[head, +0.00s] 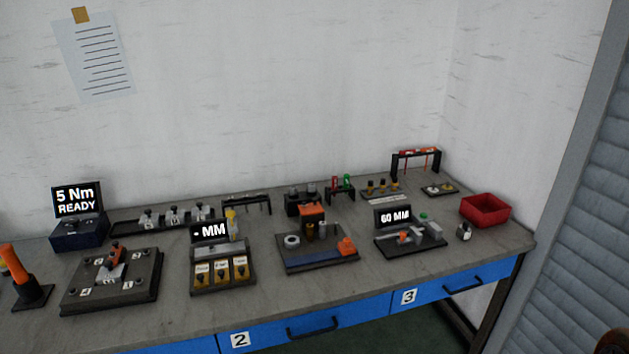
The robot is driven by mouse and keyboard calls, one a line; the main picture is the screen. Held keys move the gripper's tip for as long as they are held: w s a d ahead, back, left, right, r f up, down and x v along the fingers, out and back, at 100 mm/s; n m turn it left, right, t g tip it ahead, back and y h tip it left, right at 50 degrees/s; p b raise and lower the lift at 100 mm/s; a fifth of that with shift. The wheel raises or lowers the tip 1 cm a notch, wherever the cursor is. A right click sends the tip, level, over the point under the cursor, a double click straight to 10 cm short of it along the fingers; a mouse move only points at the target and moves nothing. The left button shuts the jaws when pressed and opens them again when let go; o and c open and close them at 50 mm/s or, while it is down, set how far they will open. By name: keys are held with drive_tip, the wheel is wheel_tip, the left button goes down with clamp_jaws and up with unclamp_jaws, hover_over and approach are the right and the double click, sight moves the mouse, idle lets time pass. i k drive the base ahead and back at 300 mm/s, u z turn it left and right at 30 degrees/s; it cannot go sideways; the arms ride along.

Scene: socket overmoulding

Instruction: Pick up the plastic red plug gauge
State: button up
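A small black stand (341,195) at the back of the bench, right of centre, holds a red-topped piece (334,182) and a green-topped piece (348,181) side by side. The red piece looks like the red plug gauge, but it is too small to be sure. It appears upright in the stand, and its lower part is hard to make out.
The grey workbench (395,270) is crowded. In front of the stand are a fixture with a "60 MM" display (395,216) and a board with an orange block (312,212). A black rack with red and orange handles (416,154) and a red bin (485,210) are right.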

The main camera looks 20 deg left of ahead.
sight(334, 186)
drive_tip(key=u, duration=0.7)
drive_tip(key=i, duration=0.7)
drive_tip(key=u, duration=1.1)
drive_tip(key=i, duration=0.65)
drive_tip(key=u, duration=0.05)
